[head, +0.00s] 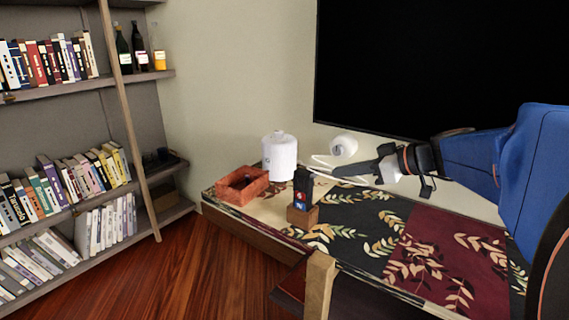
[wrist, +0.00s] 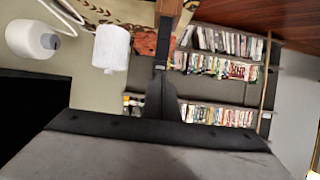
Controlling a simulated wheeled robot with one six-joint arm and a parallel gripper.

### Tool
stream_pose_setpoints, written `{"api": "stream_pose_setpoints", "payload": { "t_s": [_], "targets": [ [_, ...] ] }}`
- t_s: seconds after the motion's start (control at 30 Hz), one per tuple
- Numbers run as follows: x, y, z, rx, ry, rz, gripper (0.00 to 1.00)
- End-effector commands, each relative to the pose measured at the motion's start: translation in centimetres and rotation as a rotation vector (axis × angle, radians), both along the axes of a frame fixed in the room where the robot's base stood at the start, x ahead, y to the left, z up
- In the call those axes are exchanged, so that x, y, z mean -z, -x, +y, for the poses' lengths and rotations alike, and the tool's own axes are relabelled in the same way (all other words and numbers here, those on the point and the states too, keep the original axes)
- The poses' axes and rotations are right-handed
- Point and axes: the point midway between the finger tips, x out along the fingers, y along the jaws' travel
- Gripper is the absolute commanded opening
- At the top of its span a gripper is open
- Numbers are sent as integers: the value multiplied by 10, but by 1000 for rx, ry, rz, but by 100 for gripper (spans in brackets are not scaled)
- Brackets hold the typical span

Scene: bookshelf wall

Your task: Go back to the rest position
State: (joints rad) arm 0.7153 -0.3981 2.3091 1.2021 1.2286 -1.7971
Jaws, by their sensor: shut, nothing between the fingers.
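My gripper (head: 336,172) reaches in from the right in the head view, pointing left above the leaf-patterned table (head: 440,262). Its fingers are shut with nothing between them. In the wrist view the closed fingers (wrist: 163,96) show at the middle. In the head view, the fingertips appear just right of a black box with red and blue marks (head: 303,187), which stands on a small wooden block (head: 302,215). I cannot tell the exact gap between them.
A white canister (head: 280,155), a white rounded object (head: 344,147) with thin white loops and a brick-red open tray (head: 242,182) are at the table's back. A black screen (head: 440,65) is on the wall. A bookshelf (head: 90,88) with a leaning pole (head: 127,110) stands left.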

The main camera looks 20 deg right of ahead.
Motion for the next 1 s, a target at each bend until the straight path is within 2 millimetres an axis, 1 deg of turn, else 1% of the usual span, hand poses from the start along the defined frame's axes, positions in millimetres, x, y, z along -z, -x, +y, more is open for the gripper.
{"api": "stream_pose_setpoints", "payload": {
  "t_s": [0.1, 0.33, 0.5, 0.6, 0.67, 0.77, 0.9, 1.0],
  "targets": [
    [5, 10, -8, 4, -1, 2, 0],
    [13, 25, -19, 3, -1, 1, 0],
    [16, 31, -23, 1, -2, 0, 0],
    [19, 34, -22, -2, -3, 9, 0],
    [22, 36, -16, -7, -6, 35, 0],
    [34, 44, 2, -14, -13, 114, 0],
    [60, 65, 34, -5, -17, 286, 0],
    [78, 82, 51, 20, -3, 406, 0]
  ]
}}
